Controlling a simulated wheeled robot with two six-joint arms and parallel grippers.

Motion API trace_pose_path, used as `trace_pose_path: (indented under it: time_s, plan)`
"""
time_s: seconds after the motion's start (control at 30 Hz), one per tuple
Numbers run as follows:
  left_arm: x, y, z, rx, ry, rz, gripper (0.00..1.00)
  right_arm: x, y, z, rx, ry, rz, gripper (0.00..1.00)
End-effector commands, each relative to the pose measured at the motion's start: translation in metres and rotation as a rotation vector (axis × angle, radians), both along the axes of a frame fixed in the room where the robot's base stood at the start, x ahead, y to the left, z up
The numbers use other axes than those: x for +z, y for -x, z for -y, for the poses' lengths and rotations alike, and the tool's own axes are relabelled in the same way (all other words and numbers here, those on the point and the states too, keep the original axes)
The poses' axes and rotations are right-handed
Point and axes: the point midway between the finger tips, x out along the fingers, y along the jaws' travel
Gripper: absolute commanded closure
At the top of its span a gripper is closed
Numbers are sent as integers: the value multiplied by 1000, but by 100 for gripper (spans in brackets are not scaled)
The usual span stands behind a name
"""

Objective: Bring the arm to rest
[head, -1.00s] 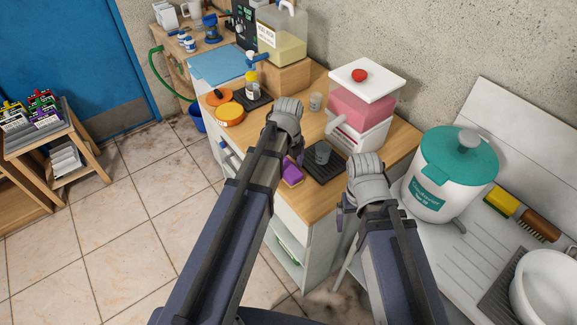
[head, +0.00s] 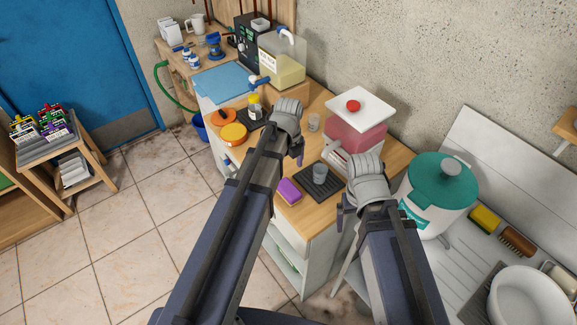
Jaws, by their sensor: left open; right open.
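My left arm reaches up the middle of the head view. Its gripper (head: 299,157) shows only as a small dark part beside the grey wrist, over the wooden counter (head: 318,205). My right arm comes up on the right side. Its gripper (head: 341,217) shows as a small dark part left of the wrist, near the counter's front right corner. Both grippers are open, mostly hidden by the wrists, and I see nothing held in them.
A glass (head: 320,173) stands on a dark drip mat beside a purple sponge (head: 289,191). A pink dispenser (head: 355,136) and a teal-lidded tank (head: 440,185) stand close to my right wrist. An orange-lidded tub (head: 233,134) is left. The tiled floor at left is open.

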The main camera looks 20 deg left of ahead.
Motion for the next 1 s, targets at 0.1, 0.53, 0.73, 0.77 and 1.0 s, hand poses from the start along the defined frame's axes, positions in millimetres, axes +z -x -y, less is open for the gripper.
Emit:
trace_pose_path:
  time_s: [0.1,0.53,0.73,0.77,1.0]
  plan:
    - [0,0,0,0,0,0,6,-1,0,0,0,0,0,6]
    - [-21,0,0,0,0,0,6,-21,0,0,-1,0,0,6]
    - [-46,0,0,0,0,0,6,-46,0,0,-2,0,0,6]
    - [-50,0,0,0,0,0,6,-50,0,0,-2,0,0,6]
    - [-81,0,0,0,0,0,6,-81,0,0,-2,0,0,6]
